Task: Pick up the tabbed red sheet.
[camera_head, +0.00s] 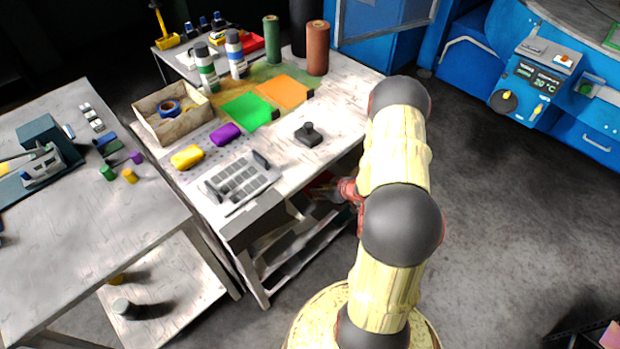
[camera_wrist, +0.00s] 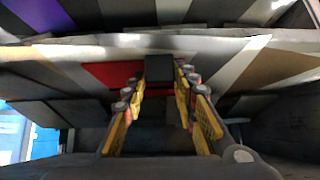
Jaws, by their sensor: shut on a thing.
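The yellow-padded fingers are closed on the tab from both sides. Part of the red sheet is hidden behind the tab and fingers. In the head view my gripper reaches in under the front edge of the workbench (camera_head: 340,125), at shelf height, and is mostly hidden by my own arm and the bench.
A pale shelf edge runs across just above the sheets in the wrist view. On the bench top lie a green sheet (camera_head: 246,110), an orange sheet (camera_head: 284,91), a dark stamp-like tool (camera_head: 309,135) and a cardboard box (camera_head: 148,127).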

